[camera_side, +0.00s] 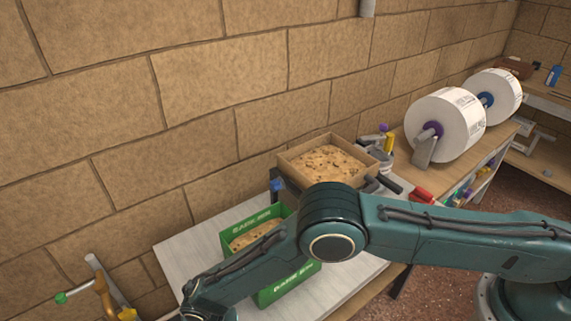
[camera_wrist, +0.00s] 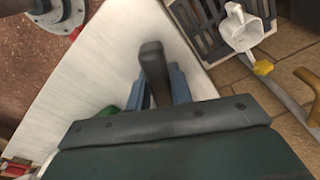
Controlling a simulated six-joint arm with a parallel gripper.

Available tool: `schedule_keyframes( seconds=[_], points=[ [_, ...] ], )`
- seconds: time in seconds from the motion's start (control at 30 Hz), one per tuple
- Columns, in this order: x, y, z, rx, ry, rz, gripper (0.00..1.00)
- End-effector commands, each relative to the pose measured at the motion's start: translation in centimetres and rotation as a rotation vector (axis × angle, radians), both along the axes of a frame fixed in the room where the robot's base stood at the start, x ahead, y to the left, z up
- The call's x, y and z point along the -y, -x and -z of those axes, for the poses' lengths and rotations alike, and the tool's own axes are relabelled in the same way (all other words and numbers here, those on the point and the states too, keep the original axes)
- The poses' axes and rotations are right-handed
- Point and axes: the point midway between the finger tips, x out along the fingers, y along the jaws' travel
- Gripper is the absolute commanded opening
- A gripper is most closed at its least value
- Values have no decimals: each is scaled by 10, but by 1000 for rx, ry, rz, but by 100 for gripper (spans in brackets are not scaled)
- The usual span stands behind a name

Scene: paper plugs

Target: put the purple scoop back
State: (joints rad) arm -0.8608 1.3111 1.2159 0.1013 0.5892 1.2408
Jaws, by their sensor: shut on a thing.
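In the wrist view my gripper (camera_wrist: 155,95) has its blue fingers shut on a dark grey-brown handle (camera_wrist: 152,62). The handle stands out beyond the fingers, over or near the pale tabletop (camera_wrist: 105,55). No purple shows on it, and the rest of the held thing is hidden, so I cannot tell whether it is the purple scoop. In the side view my fingers are out of frame below the lower left. A small purple end (camera_side: 383,128) shows among tools in a holder behind the wooden tray.
A green bin (camera_side: 290,288) with tan contents stands on the table, partly behind my arm. A wooden tray (camera_side: 290,160) of tan pieces stands behind it. Two white rolls (camera_side: 450,120) are at right. A white scoop-like thing (camera_wrist: 240,30) lies by a dark rack (camera_wrist: 208,30).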

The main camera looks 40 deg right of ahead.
Motion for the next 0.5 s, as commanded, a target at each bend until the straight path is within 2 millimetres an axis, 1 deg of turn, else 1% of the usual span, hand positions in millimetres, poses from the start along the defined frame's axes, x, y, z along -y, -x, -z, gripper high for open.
schedule_keyframes(
  seconds=[0.47,0.5],
  points=[
    [0,0,6,1,0,0,0],
    [-1,-1,7,2,-1,0,23]
  ],
)
